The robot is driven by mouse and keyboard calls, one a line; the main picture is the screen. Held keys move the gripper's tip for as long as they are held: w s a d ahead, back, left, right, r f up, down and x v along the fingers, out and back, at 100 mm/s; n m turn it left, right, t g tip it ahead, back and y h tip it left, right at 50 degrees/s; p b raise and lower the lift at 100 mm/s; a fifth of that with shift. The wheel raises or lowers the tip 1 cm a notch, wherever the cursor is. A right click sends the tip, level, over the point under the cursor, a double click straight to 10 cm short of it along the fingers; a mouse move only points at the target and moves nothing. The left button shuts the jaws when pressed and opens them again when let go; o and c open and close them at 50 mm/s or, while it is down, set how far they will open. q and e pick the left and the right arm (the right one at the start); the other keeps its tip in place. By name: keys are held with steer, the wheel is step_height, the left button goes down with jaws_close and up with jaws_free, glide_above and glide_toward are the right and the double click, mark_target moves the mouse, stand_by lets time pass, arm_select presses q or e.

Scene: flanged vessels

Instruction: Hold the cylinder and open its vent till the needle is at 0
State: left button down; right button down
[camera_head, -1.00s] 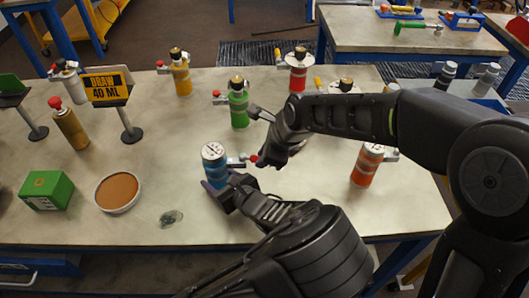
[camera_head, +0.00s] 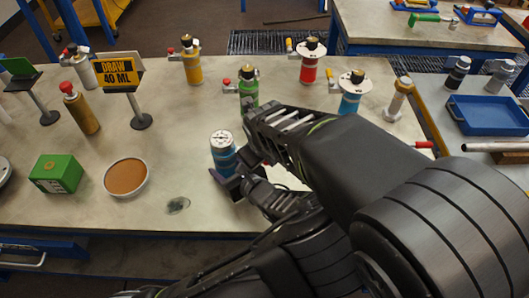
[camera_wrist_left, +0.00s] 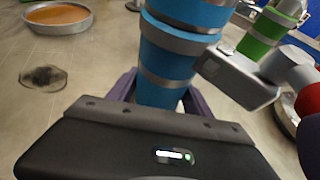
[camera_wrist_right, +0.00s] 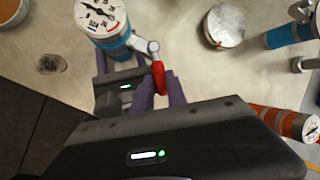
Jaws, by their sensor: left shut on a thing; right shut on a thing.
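The blue cylinder (camera_head: 223,155) stands upright near the front of the table, with a round white gauge (camera_wrist_right: 101,14) on top. The gauge has a dark needle, but I cannot read its value surely. My left gripper (camera_wrist_left: 160,100) is shut around the cylinder's lower body. A silver fitting (camera_wrist_left: 238,76) sticks out of its side and ends in a red vent handle (camera_wrist_right: 158,77). My right gripper (camera_wrist_right: 160,92) is shut on this handle, its fingers on both sides. In the head view my right arm hides the handle and the right fingertips.
A green cylinder (camera_head: 248,90) stands just behind. Yellow (camera_head: 191,62), red (camera_head: 309,63) and another blue cylinder (camera_head: 350,92) stand farther back. An orange cylinder (camera_wrist_right: 285,123) stands on the right.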

stand_by(0.3)
steer(key=c, duration=1.3)
jaws_free()
steer(key=v, duration=1.2)
steer(key=shift+c, duration=0.7)
